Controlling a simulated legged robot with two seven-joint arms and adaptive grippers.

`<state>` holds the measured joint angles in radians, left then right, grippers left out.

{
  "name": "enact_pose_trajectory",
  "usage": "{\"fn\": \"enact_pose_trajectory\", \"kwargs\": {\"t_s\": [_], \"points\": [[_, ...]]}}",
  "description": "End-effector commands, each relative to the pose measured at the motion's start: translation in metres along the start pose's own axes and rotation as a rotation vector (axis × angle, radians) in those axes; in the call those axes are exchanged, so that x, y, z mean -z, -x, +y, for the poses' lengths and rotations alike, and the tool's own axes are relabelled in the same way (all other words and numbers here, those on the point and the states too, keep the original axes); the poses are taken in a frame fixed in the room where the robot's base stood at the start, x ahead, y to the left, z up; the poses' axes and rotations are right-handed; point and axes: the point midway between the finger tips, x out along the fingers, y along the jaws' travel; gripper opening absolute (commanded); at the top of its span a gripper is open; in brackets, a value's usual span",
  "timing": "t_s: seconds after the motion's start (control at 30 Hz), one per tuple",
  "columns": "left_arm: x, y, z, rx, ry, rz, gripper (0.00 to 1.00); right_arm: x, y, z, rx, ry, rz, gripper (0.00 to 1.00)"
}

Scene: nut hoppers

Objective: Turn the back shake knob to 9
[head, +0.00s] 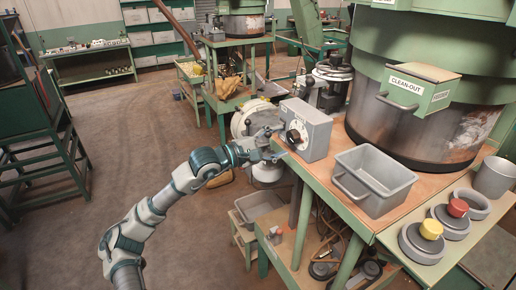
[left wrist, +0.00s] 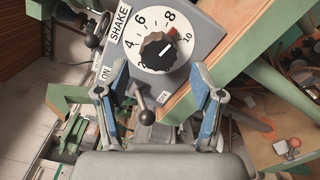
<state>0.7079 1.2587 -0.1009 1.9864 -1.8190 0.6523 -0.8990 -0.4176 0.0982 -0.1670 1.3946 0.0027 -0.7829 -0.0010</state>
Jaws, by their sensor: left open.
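The grey shake box (head: 308,128) stands at the table's left corner. In the left wrist view its black knob (left wrist: 158,51) sits on a white dial (left wrist: 146,28) numbered 2 to 10, beside a SHAKE label. The knob's white line points up and right, toward the side with 8 and a red mark (left wrist: 172,31). The knob also shows in the head view (head: 294,137). My left gripper (left wrist: 159,72) is open and empty, in front of the box, its fingers spread on either side below the knob. A toggle lever (left wrist: 142,98) with ON and OFF labels lies between the fingers.
A grey bin (head: 366,172) stands right of the box. Behind it is a big green hopper (head: 428,60) with a CLEAN-OUT box. Open floor lies left of my arm.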

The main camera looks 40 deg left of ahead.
Motion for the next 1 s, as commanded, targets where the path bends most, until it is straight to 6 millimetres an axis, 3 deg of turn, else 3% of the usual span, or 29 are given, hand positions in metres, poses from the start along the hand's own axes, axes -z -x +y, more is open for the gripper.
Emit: {"fn": "enact_pose_trajectory", "kwargs": {"t_s": [0.73,1.0], "points": [[0.001,0.069,-0.002,0.005,0.005,-0.003,0.67,0.000,0.000,0.000,0.000,0.000,-0.002,0.59],[0.003,0.079,-0.002,0.008,0.002,0.000,0.67,0.000,0.000,0.000,0.000,0.000,-0.002,0.59]]}}
